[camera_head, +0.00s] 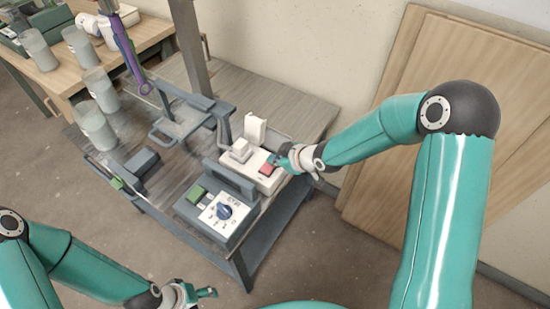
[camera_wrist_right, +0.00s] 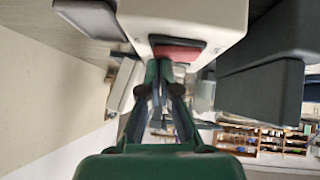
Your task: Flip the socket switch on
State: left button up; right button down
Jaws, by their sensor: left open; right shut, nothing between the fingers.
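The white socket box (camera_head: 262,183) sits on the grey workbench near its right edge, with a red switch (camera_head: 266,169) on its top. My right gripper (camera_head: 283,161) is shut and empty, its fingertips right beside the red switch. In the right wrist view the red switch (camera_wrist_right: 178,50) is on the white box (camera_wrist_right: 190,15), and my shut fingertips (camera_wrist_right: 165,66) are close in front of it. I cannot tell whether they touch it, or which way the switch is set. My left gripper (camera_head: 206,293) is open and empty at the bottom left, off the bench.
A grey control unit with a blue dial (camera_head: 224,211) and a green button (camera_head: 196,194) stands in front of the socket box. A white plug (camera_head: 241,150) is on the box. Clear glass cylinders (camera_head: 95,128) stand at left. Wooden panels (camera_head: 440,90) lean on the wall.

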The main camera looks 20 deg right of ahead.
jog(key=shift+f, duration=0.1)
jog(key=shift+d+f+b, duration=0.1)
jog(key=shift+f+b, duration=0.2)
jog(key=shift+b, duration=0.05)
jog(key=shift+r, duration=0.15)
jog(key=shift+s+a+r+b, duration=0.1)
jog(key=shift+s+a+b, duration=0.3)
jog(key=shift+a+b, duration=0.3)
jog(key=shift+d, duration=0.1)
jog(key=shift+r, duration=0.15)
